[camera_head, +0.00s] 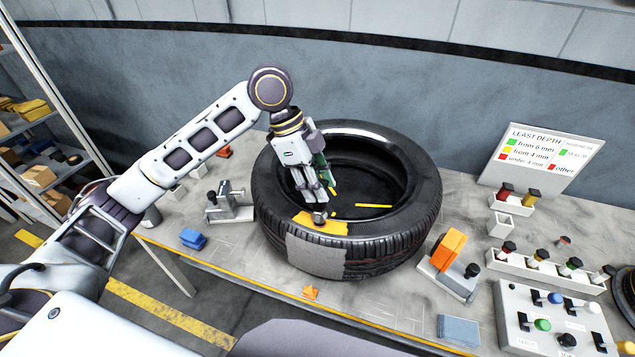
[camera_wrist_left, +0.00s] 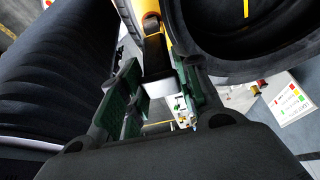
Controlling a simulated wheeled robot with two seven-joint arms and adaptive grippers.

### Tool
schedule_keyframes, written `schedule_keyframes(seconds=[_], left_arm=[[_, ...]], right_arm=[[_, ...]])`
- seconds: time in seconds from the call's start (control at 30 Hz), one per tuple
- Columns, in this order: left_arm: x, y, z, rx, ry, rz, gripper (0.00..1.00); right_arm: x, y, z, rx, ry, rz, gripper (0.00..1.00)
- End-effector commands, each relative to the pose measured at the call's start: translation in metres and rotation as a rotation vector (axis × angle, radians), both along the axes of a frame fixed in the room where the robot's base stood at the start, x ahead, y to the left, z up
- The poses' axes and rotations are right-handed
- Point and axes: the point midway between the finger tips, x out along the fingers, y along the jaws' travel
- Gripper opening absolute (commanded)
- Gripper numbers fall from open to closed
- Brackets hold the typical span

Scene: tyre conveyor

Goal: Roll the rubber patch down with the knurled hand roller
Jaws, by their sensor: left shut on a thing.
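The black tyre (camera_head: 410,225) lies flat on the workbench. A yellow-orange patch (camera_head: 325,228) lies on its near upper shoulder, above a grey rectangular area (camera_head: 315,258) on the tread. My left gripper (camera_head: 318,192) points down over the tyre's near rim, shut on the hand roller (camera_head: 320,216), whose small dark end shows at the patch. I cannot tell whether it presses on it. In the left wrist view, the green-padded fingers of my left gripper (camera_wrist_left: 160,95) stand either side of the dark roller (camera_wrist_left: 155,55), with a yellow strip (camera_wrist_left: 130,18) beyond. My right gripper is not in view.
A metal fixture (camera_head: 228,205) and blue block (camera_head: 193,239) stand left of the tyre. An orange-topped grey block (camera_head: 450,262), a button panel (camera_head: 555,320), colored-knob racks (camera_head: 545,272) and a depth sign (camera_head: 545,155) are on the right. The bench's front is mostly clear.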

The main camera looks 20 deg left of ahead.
Motion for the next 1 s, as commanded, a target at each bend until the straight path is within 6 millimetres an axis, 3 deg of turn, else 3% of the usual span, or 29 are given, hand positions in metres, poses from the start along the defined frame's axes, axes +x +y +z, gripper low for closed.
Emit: schedule_keyframes(seconds=[1.0], left_arm=[[-0.0002,0.0001,-0.0079,0.001,0.001,0.000,0.09]], right_arm=[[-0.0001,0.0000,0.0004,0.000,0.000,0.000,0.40]])
